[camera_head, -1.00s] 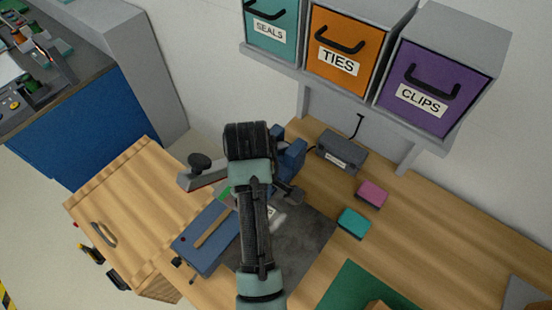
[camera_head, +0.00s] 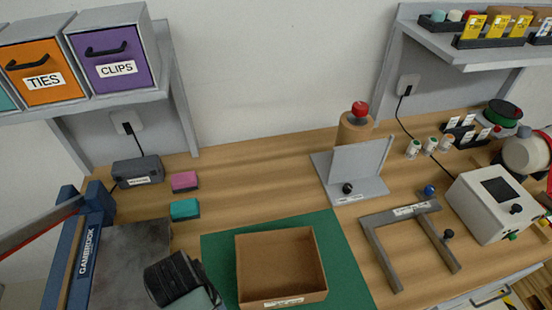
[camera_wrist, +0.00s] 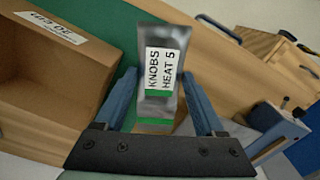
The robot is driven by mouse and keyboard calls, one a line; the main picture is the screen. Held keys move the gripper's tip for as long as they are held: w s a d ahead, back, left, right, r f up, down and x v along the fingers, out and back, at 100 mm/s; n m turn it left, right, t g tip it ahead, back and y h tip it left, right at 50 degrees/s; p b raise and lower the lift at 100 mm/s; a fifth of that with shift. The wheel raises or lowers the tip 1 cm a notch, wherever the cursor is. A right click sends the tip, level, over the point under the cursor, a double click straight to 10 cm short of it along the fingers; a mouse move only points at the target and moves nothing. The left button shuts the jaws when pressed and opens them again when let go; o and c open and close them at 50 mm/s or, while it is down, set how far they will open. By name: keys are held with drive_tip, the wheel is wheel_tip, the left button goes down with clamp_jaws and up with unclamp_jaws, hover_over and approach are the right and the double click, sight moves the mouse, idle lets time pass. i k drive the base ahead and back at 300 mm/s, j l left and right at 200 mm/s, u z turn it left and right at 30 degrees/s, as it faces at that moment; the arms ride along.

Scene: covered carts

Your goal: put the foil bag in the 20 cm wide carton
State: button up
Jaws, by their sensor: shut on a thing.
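The foil bag (camera_wrist: 162,100) is a silver pouch with a white label reading KNOBS HEAT 5 and a green band. My gripper (camera_wrist: 160,85) is shut on it, with one blue finger on each side. The carton (camera_head: 278,262) is an open, empty brown box on a green mat (camera_head: 222,255). In the wrist view the carton (camera_wrist: 50,75) is at the left, apart from the bag, its upside-down label seeming to read 20 cm.
A blue Gambruck device (camera_head: 88,245) with a dark plate stands left. Teal (camera_head: 185,209) and pink (camera_head: 184,181) blocks lie behind the mat. A grey U-shaped frame (camera_head: 410,240), an angled stand (camera_head: 355,170) and a white box (camera_head: 490,207) are right. Shelves overhang the back.

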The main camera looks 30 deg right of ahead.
sight(278, 273)
drive_tip(key=k+z, duration=0.4)
drive_tip(key=z, duration=1.5)
drive_tip(key=j+z, duration=0.2)
drive_tip(key=z, duration=0.15)
drive_tip(key=j+z, duration=0.2)
drive_tip(key=z, duration=0.2)
drive_tip(key=k+j+z, duration=0.15)
drive_tip(key=z, duration=0.2)
drive_tip(key=k+j, duration=0.2)
drive_tip(key=j, duration=0.2)
drive_tip(key=k+j, duration=0.2)
drive_tip(key=j, duration=0.2)
drive_tip(key=k+j, duration=0.2)
drive_tip(key=j, duration=0.2)
drive_tip(key=k+j, duration=0.2)
drive_tip(key=j, duration=0.2)
drive_tip(key=i+j, duration=0.35)
drive_tip(key=i, duration=0.1)
